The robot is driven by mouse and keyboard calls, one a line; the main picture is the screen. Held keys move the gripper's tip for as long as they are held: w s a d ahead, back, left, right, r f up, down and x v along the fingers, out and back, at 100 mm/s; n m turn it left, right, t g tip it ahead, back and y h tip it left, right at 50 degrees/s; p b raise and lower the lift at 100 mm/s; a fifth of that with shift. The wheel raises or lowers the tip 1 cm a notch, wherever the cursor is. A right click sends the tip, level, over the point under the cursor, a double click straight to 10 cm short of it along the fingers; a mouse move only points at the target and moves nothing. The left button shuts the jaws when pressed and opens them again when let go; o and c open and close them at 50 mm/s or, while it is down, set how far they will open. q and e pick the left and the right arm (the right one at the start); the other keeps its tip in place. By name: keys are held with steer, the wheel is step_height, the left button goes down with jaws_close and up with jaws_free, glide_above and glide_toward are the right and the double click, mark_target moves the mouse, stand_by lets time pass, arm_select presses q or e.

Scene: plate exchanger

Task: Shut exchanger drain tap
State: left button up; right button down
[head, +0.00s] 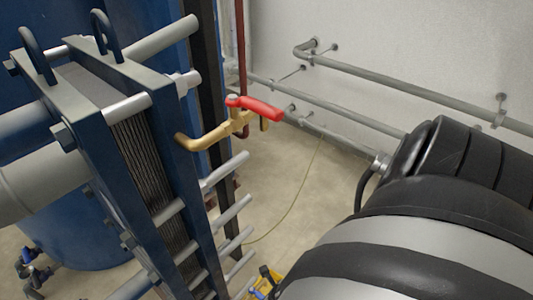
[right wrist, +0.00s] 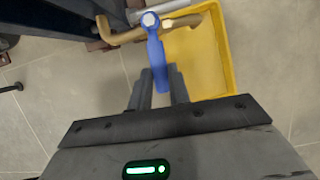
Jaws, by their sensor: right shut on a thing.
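The drain tap's blue lever (right wrist: 157,52) shows in the right wrist view, on a brass pipe (right wrist: 185,22) with a round pivot nut at its top. The lever points down the picture, roughly across the pipe. My right gripper (right wrist: 160,75) has its two dark fingers on either side of the lever's free end and is shut on it. In the head view the plate exchanger (head: 130,150) stands at left. My right arm hides most of the low area at the bottom centre, where only bits of blue and yellow show. My left gripper is out of view.
A yellow tray (right wrist: 215,75) lies on the floor below the tap. A red-lever tap (head: 262,107) on a brass pipe sits higher on the exchanger. Tie-rod ends (head: 232,212) stick out below it. Grey pipes (head: 400,88) run along the wall.

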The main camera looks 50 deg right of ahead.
steer(key=shift+s+a, duration=0.1)
steer(key=shift+s, duration=0.05)
steer(key=c, duration=1.3)
jaws_free()
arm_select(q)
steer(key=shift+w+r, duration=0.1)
arm_select(e)
steer(key=p+v, duration=0.4)
steer(key=shift+r, duration=0.35)
arm_select(q)
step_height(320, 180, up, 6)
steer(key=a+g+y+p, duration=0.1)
steer(key=p, duration=0.9)
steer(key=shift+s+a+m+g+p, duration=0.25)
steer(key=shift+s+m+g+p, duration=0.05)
steer(key=shift+p, duration=0.1)
arm_select(e)
steer(key=v, duration=1.1)
steer(key=shift+r, duration=0.1)
